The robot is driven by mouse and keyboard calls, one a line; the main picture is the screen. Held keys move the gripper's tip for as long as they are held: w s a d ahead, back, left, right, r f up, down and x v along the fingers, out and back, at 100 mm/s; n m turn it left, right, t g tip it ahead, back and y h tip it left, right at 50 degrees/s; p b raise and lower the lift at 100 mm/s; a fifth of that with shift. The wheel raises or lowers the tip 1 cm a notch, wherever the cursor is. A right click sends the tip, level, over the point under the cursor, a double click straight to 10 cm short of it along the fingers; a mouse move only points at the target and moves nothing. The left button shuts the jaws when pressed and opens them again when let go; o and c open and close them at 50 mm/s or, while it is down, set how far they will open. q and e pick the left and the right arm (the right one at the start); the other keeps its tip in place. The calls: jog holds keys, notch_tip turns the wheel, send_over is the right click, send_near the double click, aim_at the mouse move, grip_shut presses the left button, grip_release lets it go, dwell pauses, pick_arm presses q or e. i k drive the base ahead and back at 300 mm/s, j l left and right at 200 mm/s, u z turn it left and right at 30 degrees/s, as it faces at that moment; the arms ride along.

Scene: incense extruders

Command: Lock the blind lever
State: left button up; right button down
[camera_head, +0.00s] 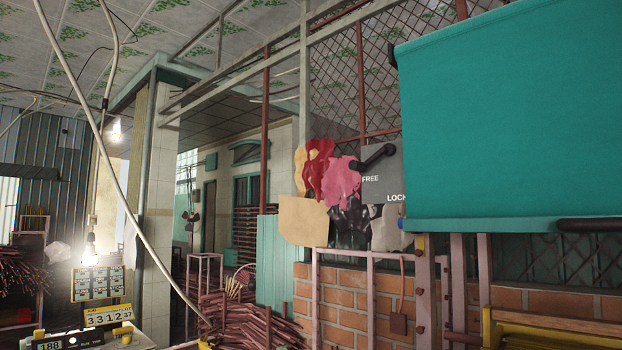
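The teal blind (510,120) hangs partly lowered at the right. Its bottom bar carries a dark grip (590,224) near the right edge. A grey plate (385,180) sits left of the blind, with "FREE" printed at its left and "LOCK" lower right, where the blind's edge cuts close to the last letter. A black lever (374,157) lies across the plate's upper left, slanting down to the left. Its lower left end is just above "FREE", away from "LOCK". Neither of my grippers is in view.
Pink, red and tan sheets (340,180) hang just left of the lever. A brick wall (340,300) and pinkish metal frames (371,290) stand below it. A yellow frame (490,325) is at lower right. A scale display (50,345) and lit lamp (90,250) are at lower left.

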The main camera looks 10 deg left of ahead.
aim_at(390, 149)
jog(key=i+j, duration=0.15)
jog(key=j, duration=0.2)
jog(key=i+j, duration=0.35)
jog(key=j, duration=0.3)
